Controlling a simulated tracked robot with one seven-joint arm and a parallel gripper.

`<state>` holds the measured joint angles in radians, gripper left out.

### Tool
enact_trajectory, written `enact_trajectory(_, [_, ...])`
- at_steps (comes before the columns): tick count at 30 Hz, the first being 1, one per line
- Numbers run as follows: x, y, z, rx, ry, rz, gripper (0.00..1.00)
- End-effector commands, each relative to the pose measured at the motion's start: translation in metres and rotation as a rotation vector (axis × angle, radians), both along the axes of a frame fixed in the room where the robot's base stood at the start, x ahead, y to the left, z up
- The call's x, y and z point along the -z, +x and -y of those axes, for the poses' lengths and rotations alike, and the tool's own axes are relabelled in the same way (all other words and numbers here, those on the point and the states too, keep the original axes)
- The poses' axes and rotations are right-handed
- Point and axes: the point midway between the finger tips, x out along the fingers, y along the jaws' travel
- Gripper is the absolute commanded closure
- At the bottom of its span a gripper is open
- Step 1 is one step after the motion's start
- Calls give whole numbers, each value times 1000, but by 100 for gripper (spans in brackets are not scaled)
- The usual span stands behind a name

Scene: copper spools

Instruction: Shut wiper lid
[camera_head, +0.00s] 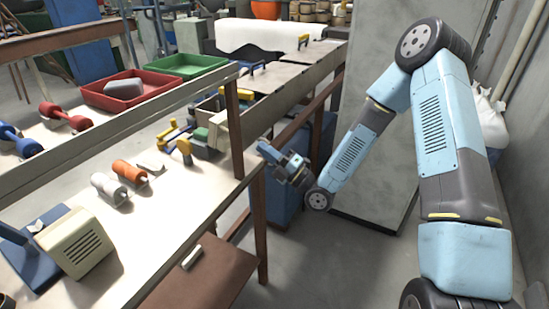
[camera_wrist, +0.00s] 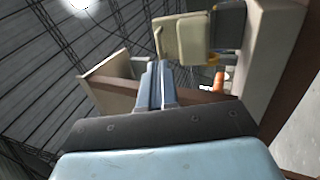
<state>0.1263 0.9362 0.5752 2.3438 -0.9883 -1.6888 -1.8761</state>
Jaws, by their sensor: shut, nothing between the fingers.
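My gripper (camera_head: 268,150) is beside the right edge of the workbench, its fingers pointing toward the bench. In the wrist view its fingers (camera_wrist: 154,84) are together with nothing between them. A cream, box-like part (camera_head: 219,131) stands upright on the bench, left of my gripper and apart from it, next to blue and yellow parts. A cream raised part (camera_wrist: 182,38) shows ahead of the fingers in the wrist view, beside a dark part; it looks like the same item. I cannot tell for certain which piece is the wiper lid or how far it stands open.
A wooden rail (camera_head: 120,123) and post (camera_head: 235,130) run along the bench. Orange (camera_head: 129,172) and white (camera_head: 108,188) spools, a vented cream box (camera_head: 75,243), a red tray (camera_head: 121,91) and a green tray (camera_head: 185,65) are nearby. A brown panel (camera_head: 215,280) sticks out below.

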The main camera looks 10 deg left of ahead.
Motion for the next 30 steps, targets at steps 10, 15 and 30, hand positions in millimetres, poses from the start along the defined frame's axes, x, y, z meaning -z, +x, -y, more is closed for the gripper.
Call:
enact_trajectory(10, [-26, 21, -47, 0, 1, 2, 100])
enact_trajectory(15, [-33, 27, -60, 0, 0, 2, 100])
enact_trajectory(30, [-36, 29, -65, 0, -1, 0, 100])
